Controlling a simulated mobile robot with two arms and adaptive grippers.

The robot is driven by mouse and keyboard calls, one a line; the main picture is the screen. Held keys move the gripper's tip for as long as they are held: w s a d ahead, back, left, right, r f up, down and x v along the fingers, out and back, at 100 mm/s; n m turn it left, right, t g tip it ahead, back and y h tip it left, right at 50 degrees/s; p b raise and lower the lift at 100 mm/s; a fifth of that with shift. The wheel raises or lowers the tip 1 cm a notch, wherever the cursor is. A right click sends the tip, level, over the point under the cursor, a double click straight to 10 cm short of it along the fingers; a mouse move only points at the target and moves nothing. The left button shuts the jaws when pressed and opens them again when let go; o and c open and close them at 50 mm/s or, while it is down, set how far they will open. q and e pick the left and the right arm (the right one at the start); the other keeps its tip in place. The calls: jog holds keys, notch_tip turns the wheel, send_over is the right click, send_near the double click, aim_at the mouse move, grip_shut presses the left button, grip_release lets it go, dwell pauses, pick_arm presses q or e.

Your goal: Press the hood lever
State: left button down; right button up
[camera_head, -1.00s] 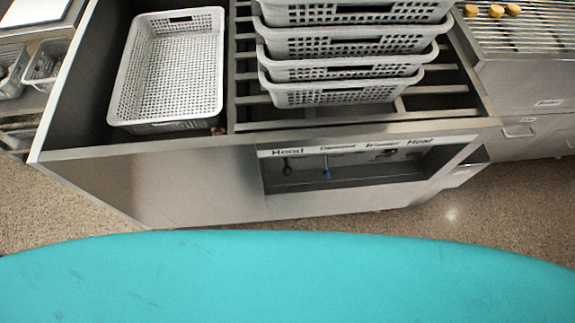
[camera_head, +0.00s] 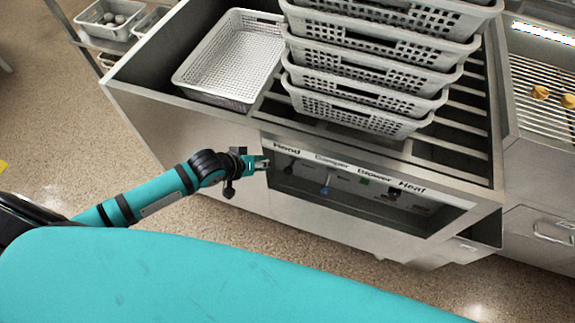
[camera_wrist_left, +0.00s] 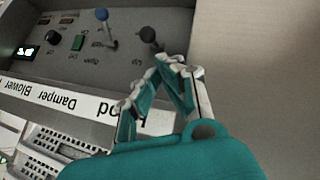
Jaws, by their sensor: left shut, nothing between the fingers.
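The hood lever shows in the left wrist view as a black round knob (camera_wrist_left: 148,35) on a grey control panel. It is just past my left fingertips (camera_wrist_left: 172,62), with a small gap between them as far as I can tell. In the head view my left gripper (camera_head: 264,162) is at the left end of the recessed panel, beside the "Hood" label (camera_head: 287,149). The gripper is shut and empty. In the head view the lever is small and dark (camera_head: 289,168), just right of the gripper. My right gripper is not in view.
A blue-knobbed lever (camera_head: 326,184) under "Damper" stands right of the hood lever. A green switch (camera_wrist_left: 78,42) and black dial (camera_wrist_left: 54,37) follow. Stacked perforated baskets (camera_head: 375,75) stand above the panel. A single basket (camera_head: 215,95) sits at left.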

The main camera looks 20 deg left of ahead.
pick_arm(q)
jog(key=shift+s+d+r, duration=0.2)
jog(key=shift+d+r, duration=0.3)
jog(key=shift+r, duration=0.2)
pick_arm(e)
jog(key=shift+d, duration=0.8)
pick_arm(q)
send_over(291, 165)
jog(key=s+a, duration=0.2)
jog(key=s, duration=0.1)
notch_tip(291, 165, down, 7)
jog(key=shift+w+f+b, duration=0.15)
jog(key=shift+w+b, duration=0.1)
jog(key=shift+b, duration=0.05)
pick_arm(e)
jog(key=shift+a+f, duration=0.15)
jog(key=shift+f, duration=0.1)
pick_arm(q)
jog(key=shift+s+d+f, duration=0.1)
jog(key=shift+s, duration=0.05)
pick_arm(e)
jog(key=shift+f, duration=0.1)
pick_arm(q)
jog(key=shift+s+f+t, duration=0.15)
jog(key=shift+t, duration=0.15)
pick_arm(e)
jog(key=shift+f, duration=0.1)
